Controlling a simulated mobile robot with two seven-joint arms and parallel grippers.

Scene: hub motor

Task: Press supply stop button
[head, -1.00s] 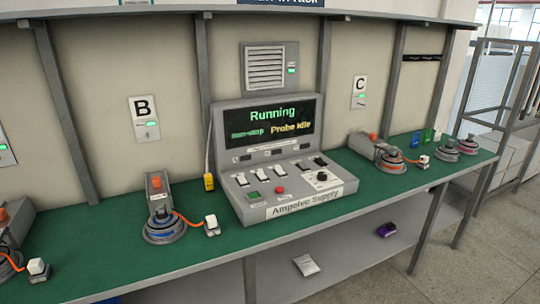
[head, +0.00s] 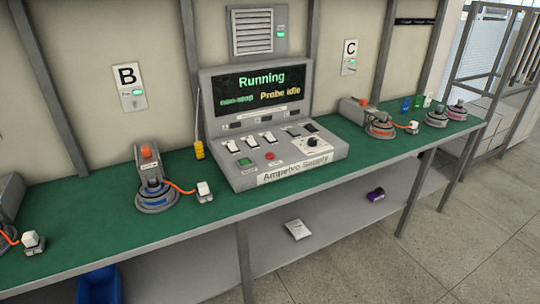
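The supply console (head: 250,184) stands on the green bench in the middle of the head view. Its screen (head: 262,88) reads "Running" and "Probe Idle", with a smaller green line beside it that is hard to read. The sloped panel carries a small red button (head: 270,156), a green button (head: 244,162) to its left, several white switches and a black knob (head: 312,142). The button labels are too small to read, so I cannot tell from text which is the stop. Neither of my grippers is in view.
Motor stations stand left (head: 156,194) and right (head: 380,124) of the console, with orange cables. A yellow device (head: 199,150) is by the console's left side. The green bench top (head: 90,218) has a free front strip. A blue bin (head: 99,285) is below.

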